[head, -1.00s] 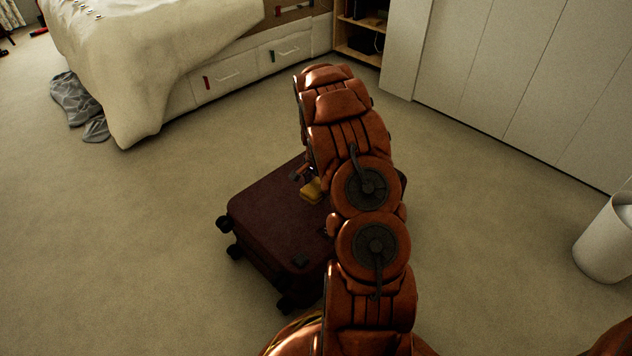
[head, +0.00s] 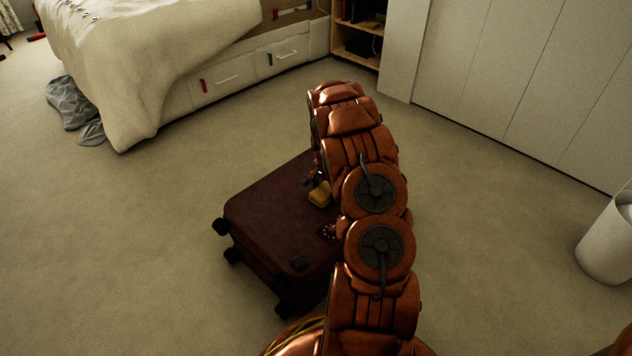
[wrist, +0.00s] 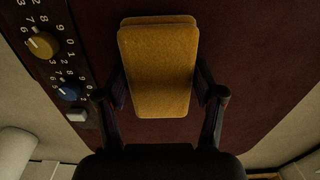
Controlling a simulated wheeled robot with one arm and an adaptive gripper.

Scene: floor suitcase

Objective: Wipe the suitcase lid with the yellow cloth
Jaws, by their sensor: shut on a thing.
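The dark maroon suitcase (head: 275,212) lies flat on the carpet, its lid facing up. It also fills the middle of the wrist view (wrist: 250,60). The yellow cloth (wrist: 157,70) is a folded pad between the two dark fingers of my gripper (wrist: 160,98), which is shut on it. In the head view the cloth (head: 320,194) is over the lid near its far right part, partly hidden by my arm. I cannot tell for sure whether it touches the lid.
A combination lock with a yellow dial (wrist: 42,45) and a blue dial (wrist: 68,91) runs along one suitcase edge. A bed (head: 150,60) stands behind left, grey fabric (head: 72,103) beside it. A white bin (head: 606,245) is at right. Carpet around is clear.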

